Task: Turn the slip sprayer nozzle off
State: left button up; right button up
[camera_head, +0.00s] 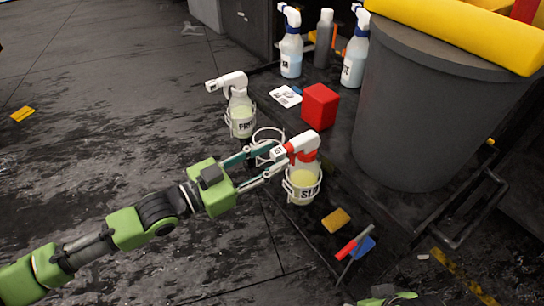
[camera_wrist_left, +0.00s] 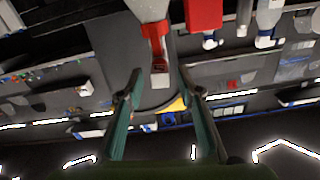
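The slip sprayer (camera_head: 304,178) stands in a white ring holder on the cart's side, its label partly readable as "SLI". Its white and red spray head points left, with the nozzle (camera_head: 279,153) at its tip. My left gripper (camera_head: 278,158) reaches in from the left, its two teal fingers apart on either side of the nozzle. In the left wrist view the nozzle (camera_wrist_left: 160,67) lies between the open fingers, with the red trigger (camera_wrist_left: 155,42) behind it. I cannot tell whether a finger touches it.
A second sprayer (camera_head: 240,113) hangs in a holder left of an empty ring (camera_head: 268,138). A red block (camera_head: 320,107) and a large grey bin (camera_head: 425,120) stand on the cart. A yellow sponge (camera_head: 336,220) and a red-handled tool (camera_head: 347,249) lie nearer.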

pick_arm(q)
jog(key=shift+w+d, duration=0.3)
jog(key=shift+d, duration=0.05)
jog(key=shift+c, duration=0.3)
grip_shut()
jog(key=shift+r+n+p, duration=0.2)
jog(key=shift+n+p, duration=0.2)
jog(key=shift+p, duration=0.05)
jog(key=shift+n, duration=0.3)
jog(key=shift+f, duration=0.15)
jog(key=shift+o, duration=0.3)
grip_release()
pick_arm(e)
jog(key=shift+w, duration=0.25)
jog(key=shift+r, duration=0.1)
